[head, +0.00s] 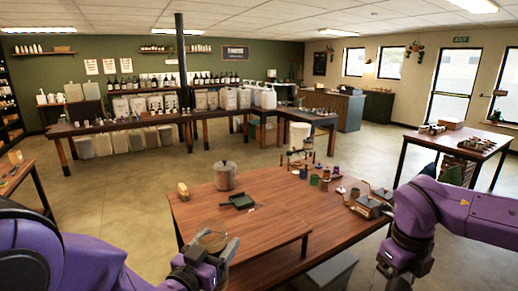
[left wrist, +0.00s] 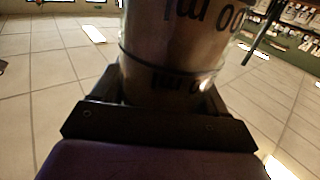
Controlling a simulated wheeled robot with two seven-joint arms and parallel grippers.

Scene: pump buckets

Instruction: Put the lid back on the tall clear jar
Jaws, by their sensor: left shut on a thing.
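My left gripper (head: 217,252) is shut around a clear, cylindrical jar (head: 211,240), held at the table's near left edge. In the left wrist view the jar (left wrist: 170,60) stands between the fingers, see-through and brownish, with dark lettering and a dark band around it. In the head view its round top shows as a brownish disc; I cannot tell whether that is an open mouth or a lid. No separate lid can be made out for certain. My right gripper (head: 394,270) is low at the right, beyond the table's near right edge; its fingers are unclear.
The wooden table (head: 270,240) has a bare near half. Several small cups and boxes crowd the right. A white bucket (head: 299,135) stands behind.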

